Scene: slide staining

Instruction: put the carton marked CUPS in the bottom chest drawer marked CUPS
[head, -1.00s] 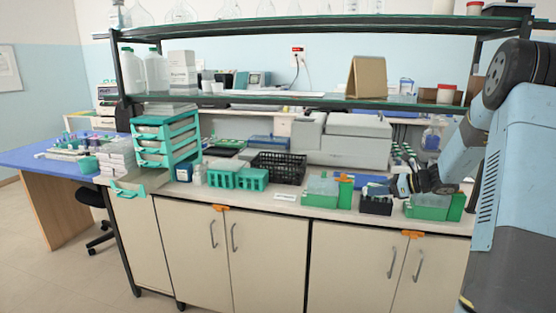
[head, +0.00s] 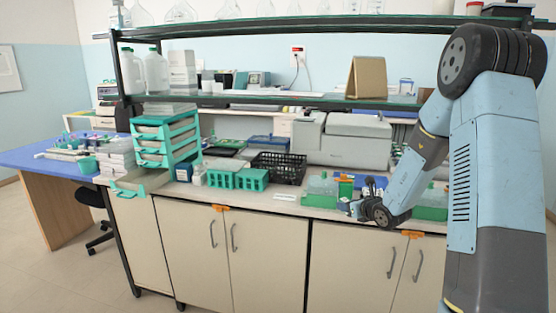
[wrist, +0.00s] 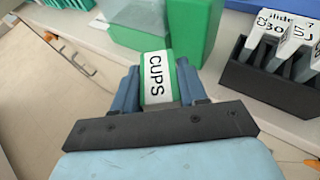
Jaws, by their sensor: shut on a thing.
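The carton marked CUPS (wrist: 157,90), green with a white label, is between the two fingers of my gripper (wrist: 159,85) in the wrist view. My gripper is shut on it, and the label reads clearly. In the head view my gripper (head: 356,208) is at the bench front, right of centre, and I cannot make out the carton there. The teal drawer chest (head: 167,138) stands on the bench to the left, well away from my gripper. Its bottom drawer (head: 140,183) is pulled out towards the front. Its marking is too small to read.
Green holders (head: 320,186) stand close to my gripper. Teal baskets (head: 237,177) and a black basket (head: 278,167) stand between chest and gripper. A shelf (head: 300,101) overhangs the bench.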

